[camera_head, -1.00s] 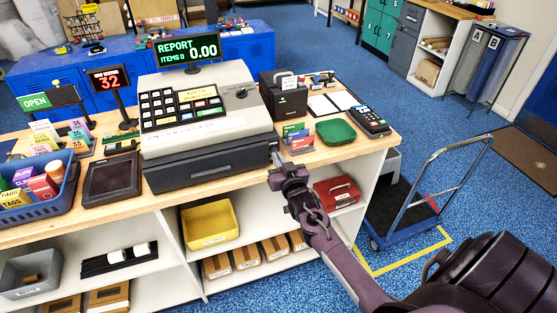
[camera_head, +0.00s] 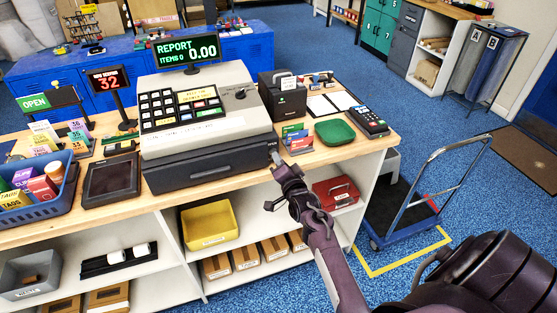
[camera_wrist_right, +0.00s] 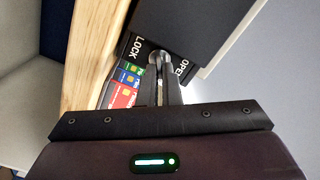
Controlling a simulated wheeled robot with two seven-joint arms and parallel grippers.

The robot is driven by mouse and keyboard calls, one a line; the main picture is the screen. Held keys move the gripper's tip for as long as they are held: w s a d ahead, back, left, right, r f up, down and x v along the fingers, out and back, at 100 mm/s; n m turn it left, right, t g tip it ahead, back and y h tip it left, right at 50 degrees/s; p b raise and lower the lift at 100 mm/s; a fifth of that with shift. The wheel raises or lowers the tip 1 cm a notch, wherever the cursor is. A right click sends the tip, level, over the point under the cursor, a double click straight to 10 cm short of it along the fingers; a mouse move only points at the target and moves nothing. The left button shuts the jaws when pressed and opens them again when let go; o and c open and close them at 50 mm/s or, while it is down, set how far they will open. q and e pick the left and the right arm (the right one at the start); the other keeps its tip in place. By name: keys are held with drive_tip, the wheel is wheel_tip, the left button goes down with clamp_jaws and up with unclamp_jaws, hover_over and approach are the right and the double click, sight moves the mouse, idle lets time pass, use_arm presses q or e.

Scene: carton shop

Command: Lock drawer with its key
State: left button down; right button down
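The dark drawer (camera_head: 228,172) sits under the grey cash register (camera_head: 215,125) on the wooden counter and looks shut. My right gripper (camera_head: 275,157) is at the right end of the drawer front. In the right wrist view its two fingers (camera_wrist_right: 166,80) are close together around a small key (camera_wrist_right: 158,92), of which only a thin strip shows between them. The fingertips are at a round metal lock (camera_wrist_right: 158,57) between the words LOCK and OPEN. How far the key is in is hidden by the fingers. My left gripper is out of view.
Small coloured cards (camera_head: 297,138) and a green tray (camera_head: 335,132) stand on the counter just right of the gripper. A dark tablet (camera_head: 112,177) and a blue basket (camera_head: 50,200) are at the left. A blue trolley (camera_head: 400,215) stands on the floor to the right.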

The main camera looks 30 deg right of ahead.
drive_tip(key=m, duration=0.6)
drive_tip(key=shift+f+p, duration=0.15)
drive_tip(key=shift+p, duration=0.25)
drive_tip(key=shift+m, duration=0.3)
drive_tip(key=c, duration=1.6)
unclamp_jaws()
